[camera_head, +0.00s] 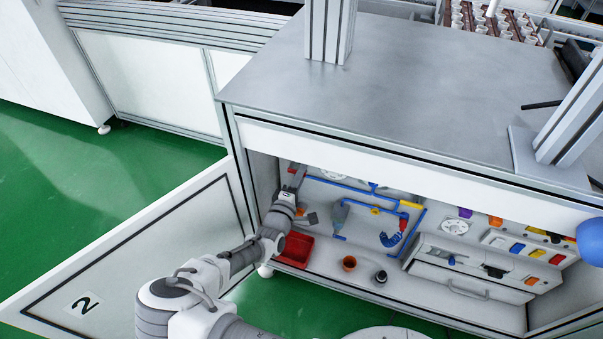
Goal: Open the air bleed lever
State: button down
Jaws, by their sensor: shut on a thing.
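My arm reaches into the open cabinet under the grey worktop. My gripper (296,180) is at the upper left of the cabinet's inside, by the left end of the blue piping (340,186). It is shut on a small red piece (292,170) there, which looks like the air bleed lever. My gripper hides most of this piece, so its exact angle cannot be told.
The open door (140,245), marked 2, stands left of my arm. A drawer unit (470,275) and coloured switches (517,248) are at right.

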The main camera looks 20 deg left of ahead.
aim_at(290, 169)
jog(key=shift+r, duration=0.15)
jog(key=n+p, duration=0.1)
jog(key=p, duration=0.1)
jog(key=shift+r+n+p, duration=0.3)
jog(key=shift+r, duration=0.05)
jog(key=n+p, duration=0.1)
jog(key=r+n+p, duration=0.1)
jog(key=shift+a+p, duration=0.1)
jog(key=shift+p, duration=0.3)
jog(key=n+p, duration=0.1)
jog(key=n, duration=0.1)
jog(key=n+p, duration=0.1)
jog(key=n, duration=0.1)
jog(key=a+r+n+p, duration=0.1)
jog(key=shift+w+n, duration=0.1)
jog(key=shift+n, duration=0.3)
jog(key=n, duration=0.1)
jog(key=a+n, duration=0.1)
jog(key=n, duration=0.1)
jog(key=shift+r+n, duration=0.2)
jog(key=shift+n, duration=0.1)
jog(key=n, duration=0.2)
jog(key=a+n, duration=0.1)
jog(key=n, duration=0.1)
jog(key=shift+a+r+n, duration=0.15)
jog(key=shift+a+n, duration=0.05)
jog(key=shift+n, duration=0.2)
jog(key=shift+w+n, duration=0.1)
jog(key=shift+n, duration=0.2)
